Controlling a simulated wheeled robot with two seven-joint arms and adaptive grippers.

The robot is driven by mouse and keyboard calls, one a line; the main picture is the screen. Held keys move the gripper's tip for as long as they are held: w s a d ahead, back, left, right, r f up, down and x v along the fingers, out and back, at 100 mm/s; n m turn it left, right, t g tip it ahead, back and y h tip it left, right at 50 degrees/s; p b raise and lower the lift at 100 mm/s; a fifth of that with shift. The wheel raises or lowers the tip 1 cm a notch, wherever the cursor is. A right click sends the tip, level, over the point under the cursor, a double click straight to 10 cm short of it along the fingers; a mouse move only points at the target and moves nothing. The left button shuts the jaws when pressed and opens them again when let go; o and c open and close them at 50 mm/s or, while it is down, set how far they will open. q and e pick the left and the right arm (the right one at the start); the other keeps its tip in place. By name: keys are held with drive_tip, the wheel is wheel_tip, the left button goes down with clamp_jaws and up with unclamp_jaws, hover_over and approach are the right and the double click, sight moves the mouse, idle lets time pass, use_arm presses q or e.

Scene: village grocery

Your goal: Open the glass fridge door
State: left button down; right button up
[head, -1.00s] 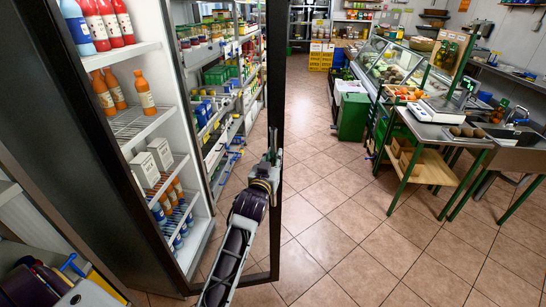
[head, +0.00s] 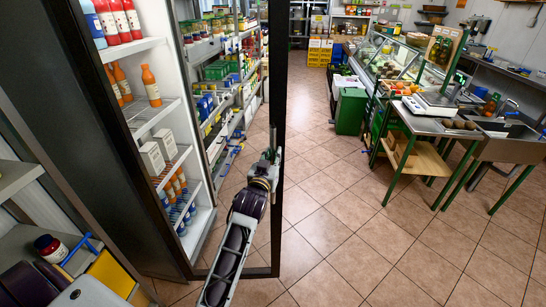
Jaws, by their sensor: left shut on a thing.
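The glass fridge door stands open, with a dark frame (head: 278,80) around clear glass. Its free edge is near the middle of the head view, and its bottom rail runs just above the floor. My left gripper (head: 270,163) is shut on the door handle (head: 273,142) at that free edge; its fingers partly hide the handle. The fridge (head: 192,240) is at the left, its white inside showing. Its shelves hold red bottles (head: 118,20), orange bottles (head: 151,86) and white cartons (head: 152,158). My right gripper is out of view.
A stocked shelf rack (head: 215,165) shows through the door glass. Tiled floor (head: 340,220) is clear right of the door. A metal table (head: 425,128) and a green bin (head: 350,110) stand farther right.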

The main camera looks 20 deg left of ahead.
use_arm(q)
drive_tip(key=shift+r, duration=0.1)
drive_tip(key=c, duration=1.3)
unclamp_jaws()
drive_tip(key=shift+s+d, duration=0.2)
drive_tip(key=shift+s, duration=1.05)
drive_tip(key=shift+s+d, duration=0.15)
drive_tip(key=shift+s, duration=1.05)
drive_tip(key=shift+s+d, duration=0.2)
drive_tip(key=shift+s, duration=1.05)
drive_tip(key=shift+f, duration=0.2)
